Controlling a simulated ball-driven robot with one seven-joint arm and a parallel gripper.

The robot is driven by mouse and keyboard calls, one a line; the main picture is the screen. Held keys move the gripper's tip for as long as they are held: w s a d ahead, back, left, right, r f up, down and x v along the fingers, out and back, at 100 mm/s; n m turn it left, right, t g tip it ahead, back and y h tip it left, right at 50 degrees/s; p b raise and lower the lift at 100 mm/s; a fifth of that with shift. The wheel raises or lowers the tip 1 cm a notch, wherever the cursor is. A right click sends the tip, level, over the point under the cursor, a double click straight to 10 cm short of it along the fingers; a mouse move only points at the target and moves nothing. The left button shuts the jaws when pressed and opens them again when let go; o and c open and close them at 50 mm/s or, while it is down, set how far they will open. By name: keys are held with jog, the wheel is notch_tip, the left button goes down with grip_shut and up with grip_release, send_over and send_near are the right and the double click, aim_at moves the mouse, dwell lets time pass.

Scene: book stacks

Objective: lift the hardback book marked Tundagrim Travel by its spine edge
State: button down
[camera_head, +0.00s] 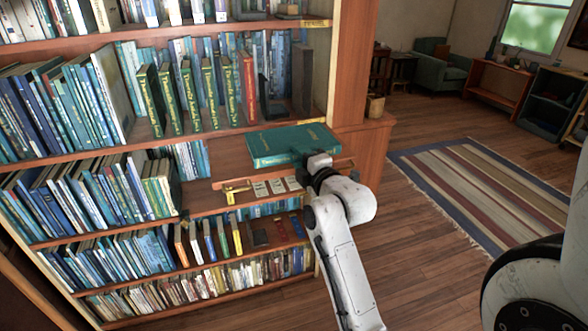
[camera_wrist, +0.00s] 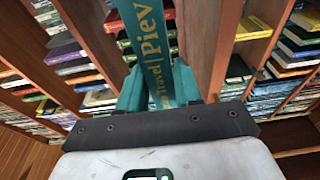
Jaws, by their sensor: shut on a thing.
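A teal-green hardback book (camera_head: 290,145) is held roughly flat in front of the bookcase, cover up. My gripper (camera_head: 316,162) is at its right end. In the wrist view, my gripper (camera_wrist: 157,88) is shut on the book's spine (camera_wrist: 146,30), one teal finger on each side. I cannot tell whether the book touches the shelf below.
A bookcase (camera_head: 200,137) full of books stands at the left. Several dark green books (camera_head: 150,100) with yellow lettering stand on the shelf behind. Small labels and a brass piece (camera_head: 237,190) sit below the held book. Open floor (camera_head: 420,255) and a striped rug (camera_head: 490,190) lie right.

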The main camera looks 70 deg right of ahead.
jog(key=s+a+r+p, duration=0.3)
jog(key=s+a+r, duration=0.3)
jog(key=s, duration=0.3)
jog(key=shift+a+r, duration=0.35)
jog(key=shift+r, duration=0.15)
